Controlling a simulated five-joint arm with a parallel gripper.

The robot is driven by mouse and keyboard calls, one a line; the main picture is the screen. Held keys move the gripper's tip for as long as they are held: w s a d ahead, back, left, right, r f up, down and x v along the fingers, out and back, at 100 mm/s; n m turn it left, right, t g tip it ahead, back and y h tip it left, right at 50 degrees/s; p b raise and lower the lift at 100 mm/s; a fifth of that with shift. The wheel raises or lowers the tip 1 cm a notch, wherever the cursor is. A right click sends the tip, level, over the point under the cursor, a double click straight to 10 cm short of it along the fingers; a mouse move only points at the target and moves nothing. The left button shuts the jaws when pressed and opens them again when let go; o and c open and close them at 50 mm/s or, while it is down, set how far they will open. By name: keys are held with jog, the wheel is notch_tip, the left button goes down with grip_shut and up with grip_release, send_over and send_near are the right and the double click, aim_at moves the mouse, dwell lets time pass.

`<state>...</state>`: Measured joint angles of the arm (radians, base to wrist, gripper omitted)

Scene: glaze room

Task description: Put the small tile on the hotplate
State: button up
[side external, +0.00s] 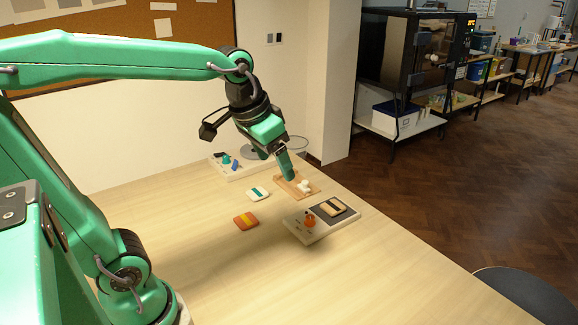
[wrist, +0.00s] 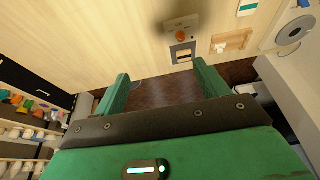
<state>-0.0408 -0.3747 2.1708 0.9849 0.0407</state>
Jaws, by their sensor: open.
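The hotplate, which I take to be the pale slab with an orange knob and dark plate (side external: 297,222), stands near the table's right edge; it also shows in the wrist view (wrist: 171,26). I cannot tell which piece is the small tile. My gripper (side external: 289,176) is open and empty, above the table by the wooden board; its fingers (wrist: 161,70) show apart.
A wooden board (side external: 283,181) with a small white object (side external: 305,187) lies behind the hotplate. A pale slab with teal and blue parts (side external: 252,170) stands at the back. The table's front (side external: 270,280) is clear. A dark chair (side external: 525,295) stands at lower right.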

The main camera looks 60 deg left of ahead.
jog(key=s+d+f+t, duration=0.1)
jog(key=s+f, duration=0.2)
jog(key=s, duration=0.5)
jog(key=shift+s+d, duration=0.15)
jog(key=shift+s, duration=0.2)
jog(key=shift+f, duration=0.1)
jog(key=shift+c, duration=0.4)
dwell(0.5)
